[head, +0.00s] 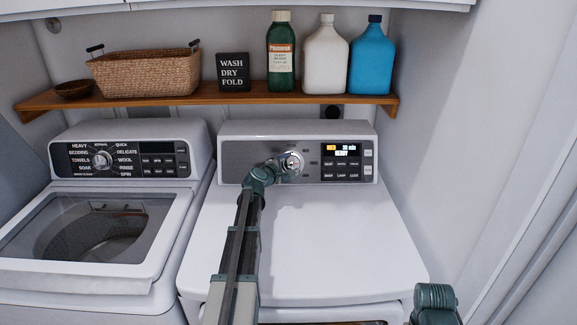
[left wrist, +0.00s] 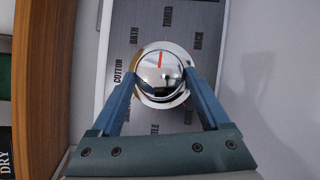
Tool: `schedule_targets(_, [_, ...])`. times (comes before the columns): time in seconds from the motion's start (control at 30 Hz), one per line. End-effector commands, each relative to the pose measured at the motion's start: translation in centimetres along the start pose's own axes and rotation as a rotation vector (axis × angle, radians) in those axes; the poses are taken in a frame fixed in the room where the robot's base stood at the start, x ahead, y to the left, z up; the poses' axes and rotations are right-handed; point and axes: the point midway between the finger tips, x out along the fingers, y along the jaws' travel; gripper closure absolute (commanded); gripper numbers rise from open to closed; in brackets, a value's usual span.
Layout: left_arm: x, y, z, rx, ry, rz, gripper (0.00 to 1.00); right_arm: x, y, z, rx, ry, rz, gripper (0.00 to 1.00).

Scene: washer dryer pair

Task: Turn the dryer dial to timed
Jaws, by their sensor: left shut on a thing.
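The dryer (head: 300,220) stands at the right, with its dial (head: 292,163) in the middle of its grey control panel. My left gripper (head: 284,166) reaches the dial from the front. In the left wrist view, the two blue fingers of the left gripper (left wrist: 161,80) are shut on the sides of the round chrome dial (left wrist: 160,82). The red mark on the dial points up, close to the TIMED label (left wrist: 167,17). BATH and COTTON lie to the left, RACK to the right. The lower labels are partly hidden by the fingers.
The dryer display (head: 345,149) is lit, with buttons below it. The washer (head: 95,220) stands to the left. A wooden shelf (head: 200,97) above holds a basket (head: 145,73), a sign and several bottles. A wall is close on the right.

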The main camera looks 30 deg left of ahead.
Motion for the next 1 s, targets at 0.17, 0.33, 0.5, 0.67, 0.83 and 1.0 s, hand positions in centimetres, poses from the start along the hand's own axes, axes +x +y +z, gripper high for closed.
schedule_targets(0.17, [0.1,0.1,-0.1,0.001,0.002,0.002,0.76,0.0,0.0,0.0,0.0,0.0,0.0,1.0])
schedule_targets(0.33, [0.0,0.1,0.0,0.001,0.001,0.002,0.0,0.0,0.0,0.0,0.0,0.0,0.0,1.0])
schedule_targets(0.5, [0.0,0.0,0.0,0.0,0.001,0.001,0.0,0.0,0.0,0.0,0.0,0.0,0.0,1.0])
schedule_targets(0.67, [-1.0,0.1,0.1,-0.001,0.001,0.001,0.0,-0.3,0.0,0.0,0.0,0.0,0.0,1.0])
schedule_targets(0.83, [-4.3,0.1,0.2,-0.001,0.002,0.002,0.0,-1.3,0.1,0.1,0.0,0.0,0.0,1.0])
schedule_targets(1.0, [-8.2,0.1,0.2,-0.001,0.003,0.002,0.0,-2.4,0.2,0.1,0.0,0.0,0.0,1.0])
